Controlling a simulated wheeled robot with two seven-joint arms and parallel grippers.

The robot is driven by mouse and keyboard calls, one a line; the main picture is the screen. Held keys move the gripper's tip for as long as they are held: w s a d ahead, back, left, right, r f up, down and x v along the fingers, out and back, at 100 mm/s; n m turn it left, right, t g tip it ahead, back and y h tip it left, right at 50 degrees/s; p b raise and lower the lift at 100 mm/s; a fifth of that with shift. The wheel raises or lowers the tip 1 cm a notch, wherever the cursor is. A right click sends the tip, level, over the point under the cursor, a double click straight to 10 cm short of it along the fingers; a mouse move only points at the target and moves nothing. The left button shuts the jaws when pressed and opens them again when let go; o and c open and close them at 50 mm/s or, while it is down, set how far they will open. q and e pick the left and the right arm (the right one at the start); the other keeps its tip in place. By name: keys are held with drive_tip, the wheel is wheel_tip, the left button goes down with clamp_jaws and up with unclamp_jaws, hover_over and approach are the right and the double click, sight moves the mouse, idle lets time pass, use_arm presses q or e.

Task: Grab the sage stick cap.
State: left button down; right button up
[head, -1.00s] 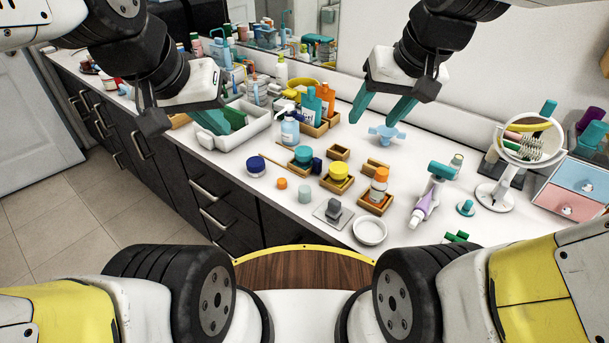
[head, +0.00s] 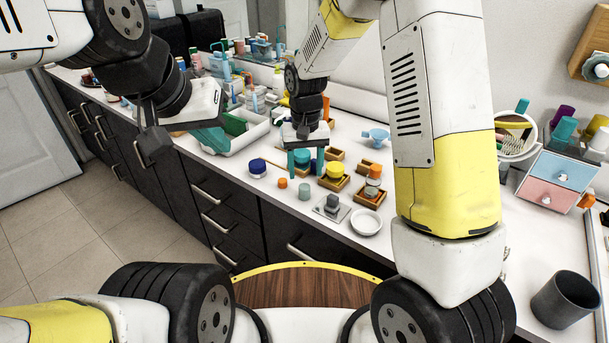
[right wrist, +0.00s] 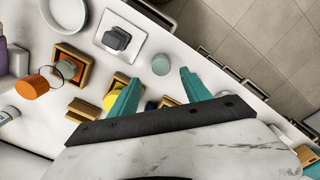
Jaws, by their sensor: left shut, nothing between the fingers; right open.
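The sage cap (head: 305,191), a small grey-green cylinder, stands upright on the white counter near its front edge. It also shows in the right wrist view (right wrist: 161,64), just ahead of my fingertips and between their lines. My right gripper (head: 306,172) points down above the counter, slightly behind the cap in the head view. Its teal fingers are spread and empty in the right wrist view (right wrist: 160,79). My left gripper (head: 213,141) is shut and empty at the left, by the white tray; its fingertips are partly hard to make out.
Close to the cap are an orange cap (head: 282,183), a grey block on a white plate (head: 325,214), a yellow-lidded jar (head: 335,170) in a wooden tray and a blue-lidded jar (head: 257,166). A white dish (head: 367,222) lies to the right.

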sight(304, 186)
drive_tip(key=f, duration=0.6)
drive_tip(key=shift+s+a+f, duration=0.15)
drive_tip(key=shift+s+f, duration=0.05)
drive_tip(key=shift+s, duration=0.15)
drive_tip(key=shift+c, duration=0.3)
clamp_jaws()
drive_tip(key=shift+r, duration=0.1)
